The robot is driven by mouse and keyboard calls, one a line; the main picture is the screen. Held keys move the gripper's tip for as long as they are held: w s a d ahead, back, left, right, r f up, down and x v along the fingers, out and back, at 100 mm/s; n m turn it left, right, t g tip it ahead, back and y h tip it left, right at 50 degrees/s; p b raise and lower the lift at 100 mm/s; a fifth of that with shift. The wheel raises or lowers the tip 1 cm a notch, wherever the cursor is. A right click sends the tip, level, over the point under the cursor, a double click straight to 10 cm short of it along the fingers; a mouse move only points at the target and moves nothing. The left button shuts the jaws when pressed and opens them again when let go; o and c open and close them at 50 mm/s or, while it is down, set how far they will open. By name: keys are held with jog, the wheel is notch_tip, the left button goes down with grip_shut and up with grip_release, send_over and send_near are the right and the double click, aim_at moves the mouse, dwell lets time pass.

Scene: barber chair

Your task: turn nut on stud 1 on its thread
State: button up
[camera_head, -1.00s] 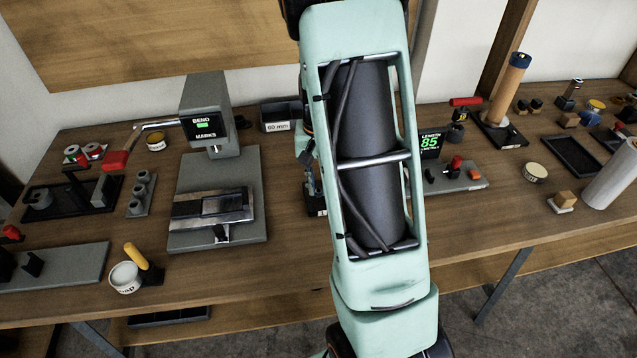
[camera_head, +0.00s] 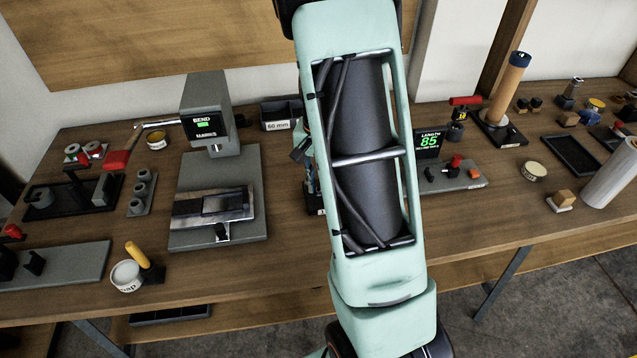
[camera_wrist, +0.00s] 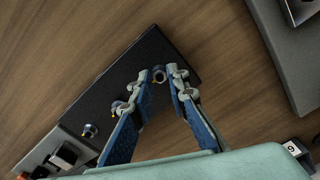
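In the wrist view a black plate (camera_wrist: 185,62) carries metal studs or nuts in a row. One, a small metal nut on a stud (camera_wrist: 159,75), shows between the fingertips of my gripper (camera_wrist: 160,74). The two blue fingers stand apart on either side of it; I cannot tell whether they touch it. A second stud (camera_wrist: 117,108) is partly covered by the left finger, and a third (camera_wrist: 90,130) stands further to the lower left. No label shows which is stud 1. In the head view my arm hides the plate and most of my gripper.
A grey bending device (camera_head: 205,120) stands left of my arm, and a length gauge (camera_head: 430,145) stands right of it. A grey bin marked 60 mm (camera_head: 281,114) is behind. In the wrist view a grey base (camera_wrist: 285,55) lies at upper right, with bare wood between.

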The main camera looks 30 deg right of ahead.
jog(key=o, duration=0.3)
jog(key=shift+o, duration=0.2)
jog(key=shift+r, duration=0.1)
notch_tip(320, 180, up, 12)
dwell(0.6)
